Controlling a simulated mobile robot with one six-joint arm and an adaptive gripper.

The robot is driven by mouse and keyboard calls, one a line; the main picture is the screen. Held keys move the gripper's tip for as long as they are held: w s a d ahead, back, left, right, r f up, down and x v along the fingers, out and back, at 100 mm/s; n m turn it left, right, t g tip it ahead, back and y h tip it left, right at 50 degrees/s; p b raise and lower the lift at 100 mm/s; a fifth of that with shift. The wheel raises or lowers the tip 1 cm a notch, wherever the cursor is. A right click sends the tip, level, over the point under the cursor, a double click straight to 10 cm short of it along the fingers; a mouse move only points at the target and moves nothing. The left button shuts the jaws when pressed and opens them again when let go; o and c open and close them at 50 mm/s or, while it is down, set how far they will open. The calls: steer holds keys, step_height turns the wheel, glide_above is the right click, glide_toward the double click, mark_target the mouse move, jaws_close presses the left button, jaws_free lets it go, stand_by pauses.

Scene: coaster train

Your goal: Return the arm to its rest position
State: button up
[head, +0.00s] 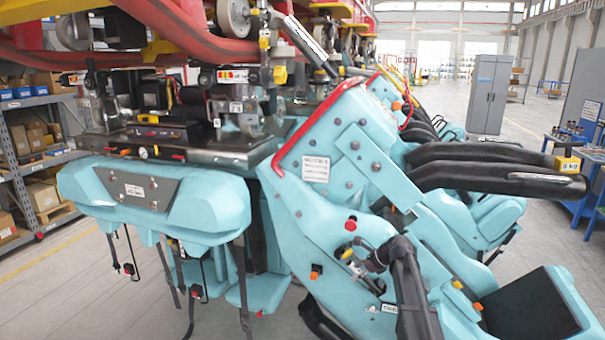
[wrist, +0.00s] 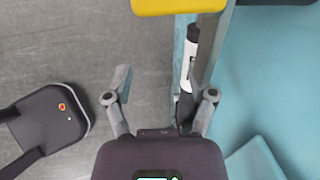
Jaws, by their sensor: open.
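My gripper (wrist: 160,80) is open in the wrist view, with its two grey fingers apart and nothing between them. Grey floor lies beyond the left finger. The right finger overlaps the view of a white cylinder with black ends (wrist: 191,60) beside a teal panel (wrist: 265,90); I cannot tell whether they touch. In the head view, my dark arm (head: 408,285) reaches up in front of the teal coaster seat (head: 345,165). Its end is close to the lower part of the seat, and the fingers are hard to make out there.
A teal front shell (head: 200,205) with hanging straps stands at left, under red rails (head: 160,55). Black padded restraints (head: 480,170) stick out to the right. A shelf with boxes (head: 35,150) stands far left, a blue workbench (head: 575,190) at right. A yellow part (wrist: 178,6) crosses the wrist view's top.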

steer(key=shift+s+a, duration=0.1)
steer(key=shift+s, duration=0.25)
steer(key=s+f+n+g+h+b, duration=0.2)
steer(key=s+f+n, duration=0.3)
steer(key=s+n, duration=0.6)
steer(key=s+a+f+n+g+h+b, duration=0.1)
steer(key=s+f+n+h, duration=0.4)
steer(key=s+n, duration=0.6)
steer(key=s+g+b, duration=0.1)
steer(key=s+b, duration=0.1)
steer(key=s, duration=0.7)
steer(key=shift+s+a+b, duration=0.15)
steer(key=shift+s+b, duration=0.15)
steer(key=shift+f, duration=0.1)
